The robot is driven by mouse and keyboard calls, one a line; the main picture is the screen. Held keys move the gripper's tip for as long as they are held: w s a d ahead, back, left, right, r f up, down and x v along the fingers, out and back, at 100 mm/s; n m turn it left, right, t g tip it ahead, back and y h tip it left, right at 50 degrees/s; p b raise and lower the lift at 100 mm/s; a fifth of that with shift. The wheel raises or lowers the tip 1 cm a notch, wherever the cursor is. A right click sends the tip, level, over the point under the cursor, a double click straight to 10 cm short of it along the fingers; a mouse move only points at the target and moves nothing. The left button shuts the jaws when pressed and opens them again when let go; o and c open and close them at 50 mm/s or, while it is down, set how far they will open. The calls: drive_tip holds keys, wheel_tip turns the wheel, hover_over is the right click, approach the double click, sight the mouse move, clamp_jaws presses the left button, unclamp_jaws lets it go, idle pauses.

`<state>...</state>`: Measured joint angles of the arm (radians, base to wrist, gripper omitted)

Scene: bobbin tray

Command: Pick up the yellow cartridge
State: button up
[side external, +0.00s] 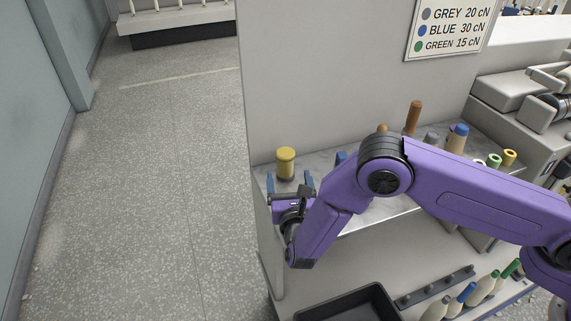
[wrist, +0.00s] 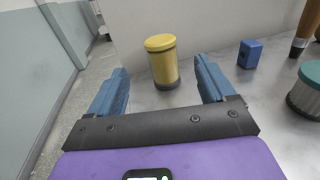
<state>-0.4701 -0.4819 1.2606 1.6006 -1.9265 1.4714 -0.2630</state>
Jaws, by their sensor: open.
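The yellow cartridge (side external: 286,163) stands upright near the left end of the grey worktop (side external: 375,213). It also shows in the wrist view (wrist: 163,64), with a yellow cap and a dark band at its base. My gripper (side external: 289,182) is open and empty, its blue fingers pointing toward the cartridge. In the wrist view the cartridge appears between the two blue fingertips (wrist: 159,66) and a little beyond them. I see no contact.
A small blue block (wrist: 250,54) stands right of the cartridge. A teal-topped jar (wrist: 306,90) and a brown-and-dark object (wrist: 302,34) are farther right. Several bobbins (side external: 457,139) stand along the worktop. A black bin (side external: 350,303) lies below. The worktop's left edge is close to the cartridge.

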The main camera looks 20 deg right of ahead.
sight(285, 151)
drive_tip(key=x, duration=1.1)
drive_tip(key=shift+w+d, duration=0.2)
drive_tip(key=shift+w, duration=0.15)
drive_tip(key=c, duration=1.1)
